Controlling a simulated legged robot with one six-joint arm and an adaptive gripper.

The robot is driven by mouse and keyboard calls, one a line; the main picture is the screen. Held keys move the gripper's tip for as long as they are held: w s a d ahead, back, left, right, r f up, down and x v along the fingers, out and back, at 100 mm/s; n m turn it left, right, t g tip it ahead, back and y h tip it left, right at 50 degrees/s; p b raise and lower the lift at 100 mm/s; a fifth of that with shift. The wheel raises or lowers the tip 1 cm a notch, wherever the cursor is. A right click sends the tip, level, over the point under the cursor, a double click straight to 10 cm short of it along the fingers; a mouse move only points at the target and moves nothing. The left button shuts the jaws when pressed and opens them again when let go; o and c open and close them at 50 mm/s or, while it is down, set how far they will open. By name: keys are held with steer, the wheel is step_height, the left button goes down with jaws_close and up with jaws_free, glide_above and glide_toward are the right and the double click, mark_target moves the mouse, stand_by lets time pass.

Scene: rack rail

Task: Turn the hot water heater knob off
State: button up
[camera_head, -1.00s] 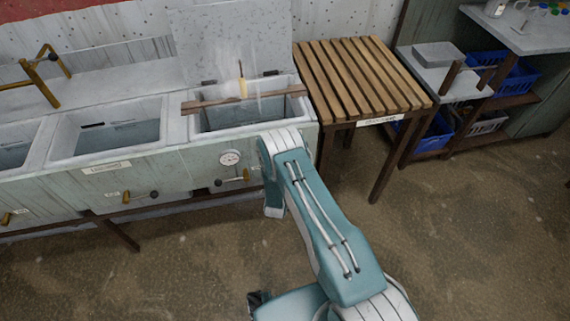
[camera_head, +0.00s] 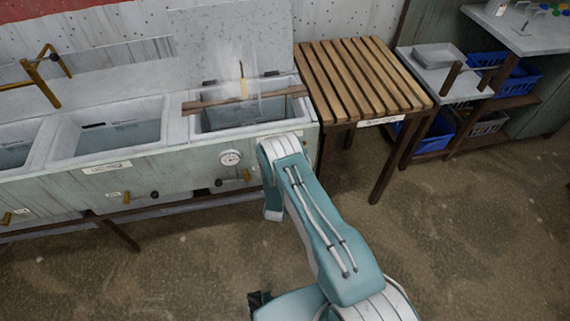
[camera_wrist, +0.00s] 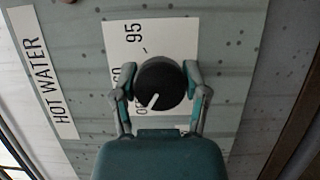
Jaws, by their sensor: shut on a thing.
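The black round heater knob (camera_wrist: 160,84) with a white pointer line is in the middle of the wrist view. Its pointer aims down and to the left, toward a partly covered mark that starts with "O". My gripper (camera_wrist: 160,92) has one finger on each side of the knob and is shut on it. A white dial label (camera_wrist: 150,38) behind the knob shows "95" and part of another number. A "HOT WATER" sign (camera_wrist: 46,75) is to the left. In the head view my arm hides the knob and the gripper at the right end of the sink unit.
The sink unit (camera_head: 150,172) has several basins, a round gauge (camera_head: 230,158) and brass taps with black handles low on its front. A slatted wooden table (camera_head: 365,75) stands to its right, then shelves with blue baskets (camera_head: 518,78). The floor in front is clear.

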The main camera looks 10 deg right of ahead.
steer(key=o, duration=1.1)
steer(key=shift+s+a+f, duration=0.1)
steer(key=shift+a+f, duration=0.05)
steer(key=shift+f, duration=0.1)
steer(key=shift+o, duration=0.2)
steer(key=shift+r, duration=0.1)
steer(key=v, duration=1.2)
